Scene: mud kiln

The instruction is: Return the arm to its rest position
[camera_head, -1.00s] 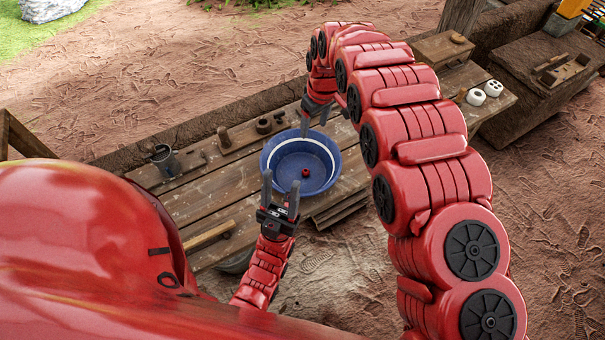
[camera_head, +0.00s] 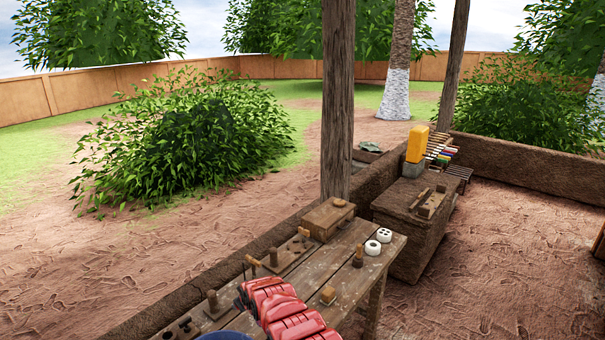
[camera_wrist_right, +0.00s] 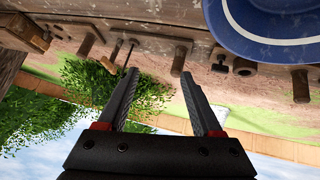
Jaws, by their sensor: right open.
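My right arm (camera_head: 285,308) comes up from the bottom of the head view as red segments over the workbench; its gripper is hidden there. In the right wrist view the right gripper (camera_wrist_right: 160,75) is open, with nothing between its dark fingers. That view looks upside down, with the wooden workbench along the top and sky at the bottom. A blue basin (camera_wrist_right: 270,32) with a white ring is at its upper right, apart from the fingers. Only a sliver of the basin (camera_head: 222,336) shows at the bottom of the head view. My left gripper is out of view.
The workbench (camera_head: 345,288) holds wooden tools, a wooden box (camera_head: 328,218) and two white round pieces (camera_head: 378,242). A wooden post (camera_head: 337,110) stands behind it. A mud block (camera_head: 405,235) with a yellow container (camera_head: 417,143) is beyond. Open ground lies at right.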

